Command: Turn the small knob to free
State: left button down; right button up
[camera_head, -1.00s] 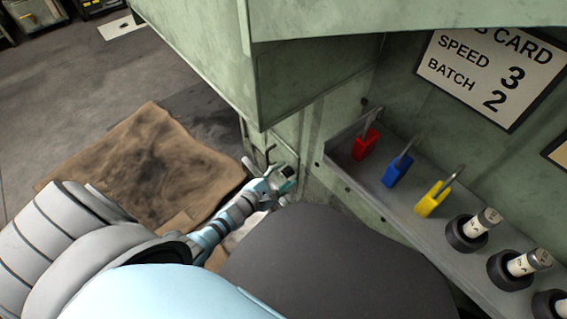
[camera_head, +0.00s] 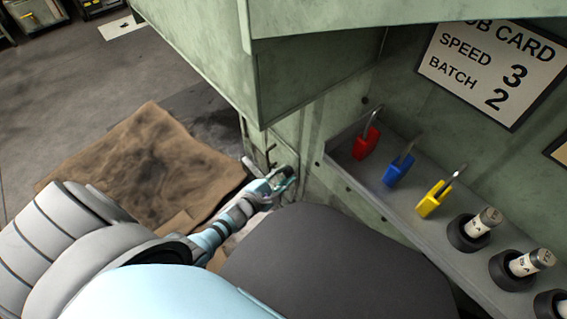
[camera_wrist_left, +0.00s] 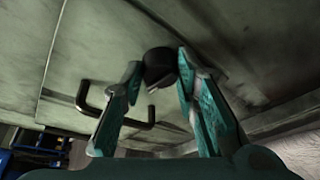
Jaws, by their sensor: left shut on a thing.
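The small knob (camera_wrist_left: 160,64) is a dark round knob on the green-grey machine panel in the left wrist view. My left gripper (camera_wrist_left: 160,76) is shut on it, with one teal finger on each side. In the head view my left gripper (camera_head: 282,181) is at the low panel beside the shelf, and its fingers largely hide the knob there. I see no readable marking for the free position. My right gripper is in neither view.
A dark bar handle (camera_wrist_left: 88,103) is on the panel close to my left finger. A grey shelf (camera_head: 345,150) holds a red padlock (camera_head: 366,144), a blue padlock (camera_head: 398,171), a yellow padlock (camera_head: 433,199) and several cylinders in black rings. A green cabinet overhangs the gripper.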

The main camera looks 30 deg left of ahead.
pick_arm(q)
jog(key=m, duration=0.1)
jog(key=m+t+b, duration=0.1)
jog(key=shift+d+f+m+y, duration=0.15)
jog(key=shift+m+y, duration=0.15)
jog(key=shift+y, duration=0.1)
jog(key=shift+m, duration=0.5)
jog(key=shift+m+t+y, duration=0.3)
jog(key=shift+m+t, duration=0.1)
jog(key=shift+m, duration=0.1)
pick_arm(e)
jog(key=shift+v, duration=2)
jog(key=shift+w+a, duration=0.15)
pick_arm(q)
jog(key=c, duration=1.2)
grip_release()
jog(key=shift+s, duration=0.1)
jog(key=s, duration=0.8)
jog(key=s+r, duration=0.1)
jog(key=s, duration=0.3)
jog(key=shift+r, duration=0.1)
